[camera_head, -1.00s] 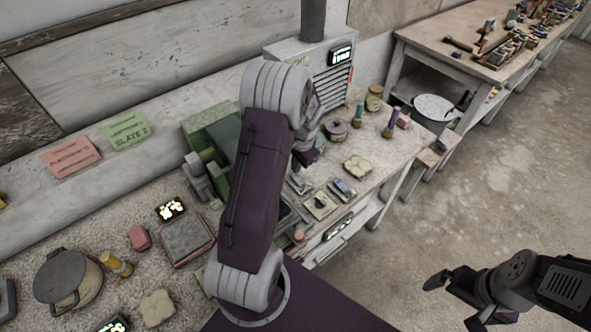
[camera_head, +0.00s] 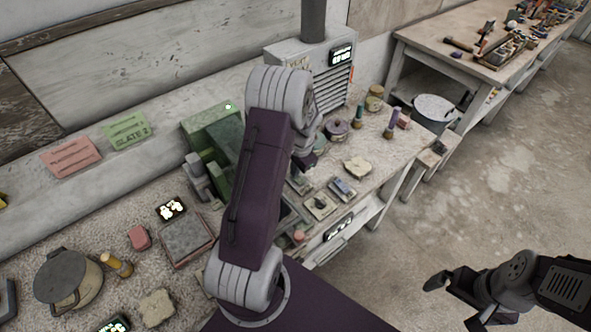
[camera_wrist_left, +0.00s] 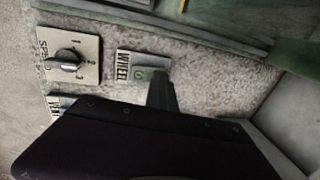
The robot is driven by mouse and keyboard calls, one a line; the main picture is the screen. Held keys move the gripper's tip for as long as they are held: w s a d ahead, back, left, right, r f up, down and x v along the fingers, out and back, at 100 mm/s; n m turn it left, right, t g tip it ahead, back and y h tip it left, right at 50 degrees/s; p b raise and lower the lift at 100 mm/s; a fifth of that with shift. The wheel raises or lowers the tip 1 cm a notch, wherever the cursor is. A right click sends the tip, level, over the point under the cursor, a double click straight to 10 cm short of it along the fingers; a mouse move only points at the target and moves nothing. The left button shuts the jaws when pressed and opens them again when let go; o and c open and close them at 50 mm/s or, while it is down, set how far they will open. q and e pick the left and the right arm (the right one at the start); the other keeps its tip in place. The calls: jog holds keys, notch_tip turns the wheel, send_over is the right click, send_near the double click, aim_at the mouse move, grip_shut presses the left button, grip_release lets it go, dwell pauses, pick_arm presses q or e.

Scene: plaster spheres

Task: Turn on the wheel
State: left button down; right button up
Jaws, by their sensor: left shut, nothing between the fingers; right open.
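The wheel switch (camera_wrist_left: 147,72) is a small plate labelled WHEEL with a green mark, seen in the left wrist view. My left gripper (camera_wrist_left: 160,84) is shut and empty, its tip at the edge of this switch; contact cannot be told. In the head view the left gripper (camera_head: 307,160) is mostly hidden behind my arm, over the bench. A green machine (camera_head: 208,118) stands behind the arm with a small green light (camera_head: 229,107) lit on top. My right gripper (camera_head: 452,298) is open and empty above the floor at the lower right.
A speed dial (camera_wrist_left: 68,60) sits beside the wheel switch. A grey vented unit (camera_head: 325,75) stands at the bench's back. A lidded pot (camera_head: 68,280) and several small items occupy the left. The floor at right is largely clear.

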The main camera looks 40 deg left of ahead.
pick_arm(q)
jog(key=shift+s+d+r, duration=0.2)
jog(key=shift+d, duration=0.55)
notch_tip(320, 180, up, 5)
jog(key=p, duration=0.4)
jog(key=shift+w+a+f+p, duration=0.15)
jog(key=shift+f+p, duration=0.05)
jog(key=shift+p, duration=0.1)
notch_tip(320, 180, up, 3)
jog(key=a, duration=0.2)
notch_tip(320, 180, up, 6)
send_over(298, 178)
jog(key=a, duration=0.2)
jog(key=shift+w+a+r+b, duration=0.1)
jog(key=shift+w+b, duration=0.1)
jog(key=shift+b, duration=0.15)
jog(key=shift+w, duration=0.1)
